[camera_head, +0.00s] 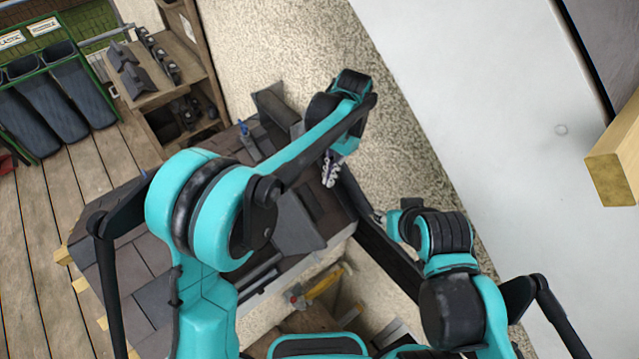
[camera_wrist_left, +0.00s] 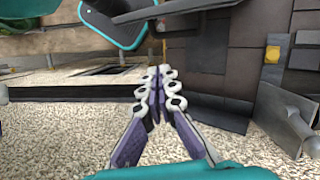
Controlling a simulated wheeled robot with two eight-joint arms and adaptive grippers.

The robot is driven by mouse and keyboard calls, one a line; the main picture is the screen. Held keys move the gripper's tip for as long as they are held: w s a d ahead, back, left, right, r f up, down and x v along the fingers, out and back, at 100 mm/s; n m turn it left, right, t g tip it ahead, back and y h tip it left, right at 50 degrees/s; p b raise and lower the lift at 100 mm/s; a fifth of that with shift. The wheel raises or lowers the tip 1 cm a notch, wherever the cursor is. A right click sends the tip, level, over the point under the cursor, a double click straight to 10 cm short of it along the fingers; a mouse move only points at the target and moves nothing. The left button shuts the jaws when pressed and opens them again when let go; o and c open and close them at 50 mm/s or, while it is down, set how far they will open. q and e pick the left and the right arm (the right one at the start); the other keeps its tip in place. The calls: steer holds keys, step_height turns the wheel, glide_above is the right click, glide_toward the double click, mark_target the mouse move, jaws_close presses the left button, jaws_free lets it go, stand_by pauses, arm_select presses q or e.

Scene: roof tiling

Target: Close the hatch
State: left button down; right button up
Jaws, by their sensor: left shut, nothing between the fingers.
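I cannot make out the hatch for certain. A dark grey flat panel (camera_head: 296,222) lies tilted on the tiled roof, partly behind my left arm, and may be its lid. My left gripper (camera_head: 330,172) points down over the right edge of the roof, by the pebbled wall. In the left wrist view the left gripper (camera_wrist_left: 160,78) has its fingertips together with nothing between them. Whether it touches the dark edge beyond it is unclear. My right gripper (camera_head: 379,216) is small and mostly hidden by its wrist, beside a dark beam (camera_head: 385,245).
A hammer with a yellow handle (camera_head: 325,284) lies below the roof. A wooden shelf (camera_head: 165,90) with dark tiles and a green rack (camera_head: 55,90) stand at upper left. A timber end (camera_head: 612,175) juts in at right. Plank floor (camera_head: 50,250) is open at left.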

arm_select(q)
steer(key=s+a+f, duration=0.1)
steer(key=f, duration=0.1)
steer(key=s+a+f, duration=0.2)
steer(key=f, duration=0.1)
steer(key=s+a+f, duration=0.1)
steer(key=f, duration=0.2)
steer(key=shift+s+a, duration=0.25)
steer(key=shift+s, duration=0.05)
steer(key=shift+f, duration=0.1)
